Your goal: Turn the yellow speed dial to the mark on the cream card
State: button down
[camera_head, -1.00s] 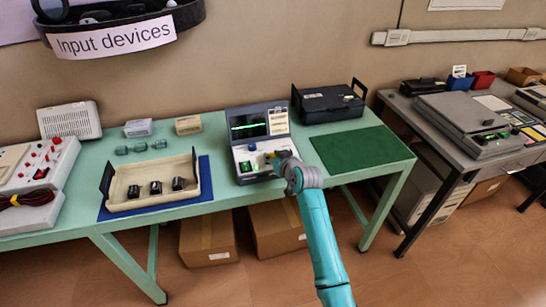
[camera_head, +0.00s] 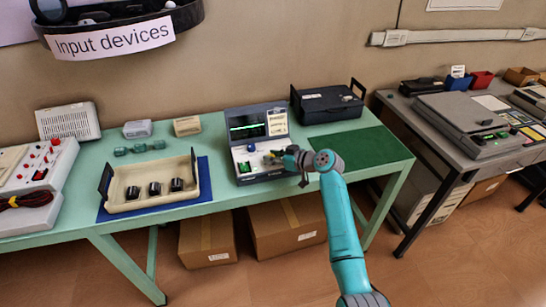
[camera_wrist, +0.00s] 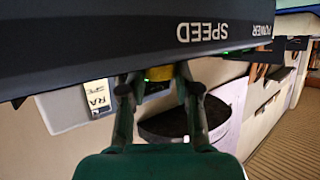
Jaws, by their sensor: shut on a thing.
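The grey control unit (camera_head: 246,178) stands on the green table with a lit screen (camera_head: 247,127). A cream card (camera_head: 277,123) is fixed beside the screen; its mark is too small to read. My gripper (camera_head: 274,157) reaches the unit's front panel from the right. In the wrist view my gripper (camera_wrist: 160,84) is shut on the yellow speed dial (camera_wrist: 158,74), one finger on each side. The word SPEED shows upside down on the dark panel (camera_wrist: 80,50) near the dial. The dial's pointer is hidden, so its setting cannot be told.
A cream tray (camera_head: 150,205) with black knobs sits left of the unit on a blue mat. A green mat (camera_head: 362,147) lies to the right, with a black case (camera_head: 328,102) behind it. Cardboard boxes (camera_head: 285,228) stand under the table.

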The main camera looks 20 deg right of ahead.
jog(key=shift+f, duration=0.1)
jog(key=c, duration=0.8)
grip_release()
jog(key=v, duration=1.2)
